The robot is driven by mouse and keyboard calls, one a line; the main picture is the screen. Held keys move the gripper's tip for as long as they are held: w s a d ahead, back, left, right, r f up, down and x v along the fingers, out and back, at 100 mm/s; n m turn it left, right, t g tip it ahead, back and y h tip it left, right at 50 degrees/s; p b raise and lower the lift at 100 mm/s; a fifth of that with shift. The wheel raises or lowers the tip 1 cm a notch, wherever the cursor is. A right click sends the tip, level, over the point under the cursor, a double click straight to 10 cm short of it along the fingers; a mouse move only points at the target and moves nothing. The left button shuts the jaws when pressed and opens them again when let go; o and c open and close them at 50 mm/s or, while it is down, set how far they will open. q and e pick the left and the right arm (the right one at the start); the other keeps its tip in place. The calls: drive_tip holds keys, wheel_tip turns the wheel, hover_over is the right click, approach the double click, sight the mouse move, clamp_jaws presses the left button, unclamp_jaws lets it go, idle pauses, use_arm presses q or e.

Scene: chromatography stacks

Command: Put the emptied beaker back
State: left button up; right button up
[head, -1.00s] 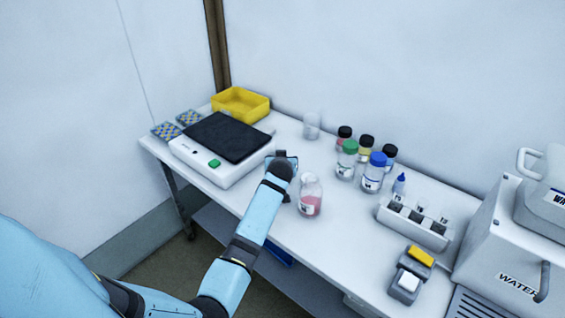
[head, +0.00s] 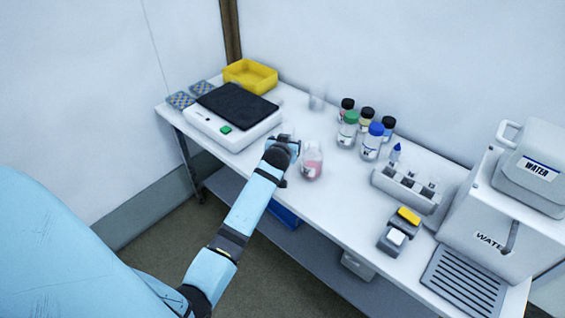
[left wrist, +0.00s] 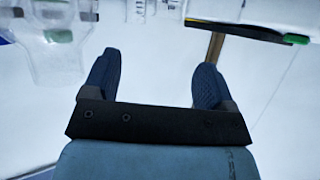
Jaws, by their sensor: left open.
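A clear empty beaker (head: 317,97) stands at the back of the bench, behind the flask; it is faint against the white. What looks like a clear graduated vessel (left wrist: 138,10) is cut off at the top of the left wrist view. My left gripper (head: 290,150) is near the bench's front edge, between the balance and the flask with pink liquid (head: 312,163). In the left wrist view its fingers (left wrist: 155,78) are spread with nothing between them. The beaker is apart from the gripper. My right gripper is not in view.
A white balance (head: 207,133) with a black top is left of the gripper, with a yellow tray (head: 250,76) behind. Several capped bottles (head: 369,142) stand to the right, then a vial rack (head: 405,190) and a water unit (head: 490,220). Bench between beaker and balance is clear.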

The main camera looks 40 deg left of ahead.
use_arm(q)
drive_tip(key=s+d+f+m+h, duration=0.2)
drive_tip(key=s+d, duration=0.5)
drive_tip(key=s, duration=0.4)
drive_tip(key=s+d+f+m+h, duration=0.3)
drive_tip(key=s+d+f, duration=0.2)
drive_tip(key=s+d, duration=0.3)
drive_tip(key=s+d+f+m+g+h, duration=0.1)
drive_tip(key=s+d+f+m+h, duration=0.1)
drive_tip(key=s+d, duration=0.6)
drive_tip(key=s+f+h, duration=0.1)
drive_tip(key=s, duration=0.5)
drive_tip(key=shift+s+f+h, duration=0.15)
drive_tip(key=shift+s+h, duration=0.15)
drive_tip(key=shift+s, duration=0.1)
wheel_tip(320, 180, up, 10)
drive_tip(key=p, duration=1)
drive_tip(key=shift+s+a+f, duration=0.15)
drive_tip(key=shift+a+f, duration=0.1)
drive_tip(key=shift+a, duration=0.1)
drive_tip(key=shift+r, duration=0.15)
